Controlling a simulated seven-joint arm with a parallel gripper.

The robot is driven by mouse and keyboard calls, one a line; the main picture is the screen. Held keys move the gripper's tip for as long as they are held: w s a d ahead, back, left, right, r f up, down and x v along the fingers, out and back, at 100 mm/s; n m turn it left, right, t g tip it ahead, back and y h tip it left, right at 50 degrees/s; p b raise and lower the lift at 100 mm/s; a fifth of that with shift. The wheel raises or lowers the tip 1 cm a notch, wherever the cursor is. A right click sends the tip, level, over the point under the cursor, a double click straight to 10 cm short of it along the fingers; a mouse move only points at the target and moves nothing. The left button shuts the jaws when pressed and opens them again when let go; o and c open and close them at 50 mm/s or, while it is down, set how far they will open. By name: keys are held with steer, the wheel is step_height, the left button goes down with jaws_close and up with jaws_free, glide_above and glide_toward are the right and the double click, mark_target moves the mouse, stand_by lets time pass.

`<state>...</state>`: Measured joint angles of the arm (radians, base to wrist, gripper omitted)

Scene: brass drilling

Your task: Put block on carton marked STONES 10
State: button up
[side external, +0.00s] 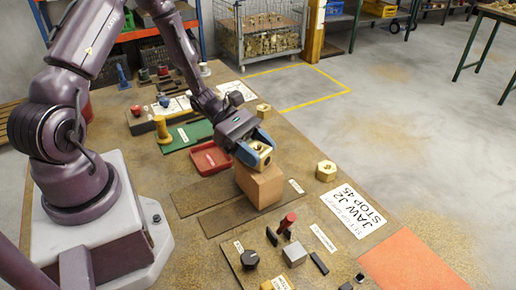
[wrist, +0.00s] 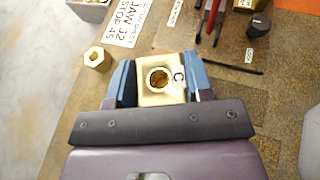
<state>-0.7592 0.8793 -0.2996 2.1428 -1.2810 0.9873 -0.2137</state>
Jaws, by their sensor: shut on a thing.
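My gripper (side external: 255,150) has blue fingers, shut on a brass block (side external: 262,156) with a round hole. In the wrist view the block (wrist: 150,97) sits between the fingers, its hole facing the camera and a letter C beside it. A plain tan-orange carton (side external: 260,188) stands on the bench directly below the block in the side view. The block is at the carton's top; I cannot tell whether they touch. No STONES 10 marking is readable on the carton. The carton is hidden in the wrist view.
A brass hex nut (side external: 326,171) stands right of the carton, near a JAW J2 STOP 45 sign (side external: 352,211). A red tray (side external: 209,158) lies to the left. A red-handled tool (side external: 287,222) and small dark blocks lie in front. Dark strips cover the bench beside the carton.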

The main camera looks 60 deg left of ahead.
steer(key=o, duration=1.3)
steer(key=shift+f, duration=0.1)
steer(key=shift+a+r, duration=0.25)
steer(key=v, duration=1.1)
steer(key=shift+s+d+r+m+t+y, duration=0.1)
steer(key=shift+s+d+r+m+y, duration=1.8)
steer(key=shift+r+m, duration=1.6)
steer(key=shift+s+d+r+m+t+y, duration=0.1)
steer(key=shift+s+d+r+m+y, duration=1.8)
steer(key=shift+r+m, duration=1.6)
steer(key=shift+s+d+r+m+t+y, duration=0.1)
steer(key=shift+s+d+r+m+y, duration=1.25)
steer(key=shift+r+m+y, duration=2.05)
steer(key=shift+s+a+f+m+h, duration=0.1)
steer(key=shift+f+m+h, duration=0.3)
steer(key=shift+h, duration=0.1)
steer(key=shift+s+a+f+m+h, duration=0.1)
steer(key=shift+f+m+h, duration=0.15)
steer(key=shift+m+h, duration=0.2)
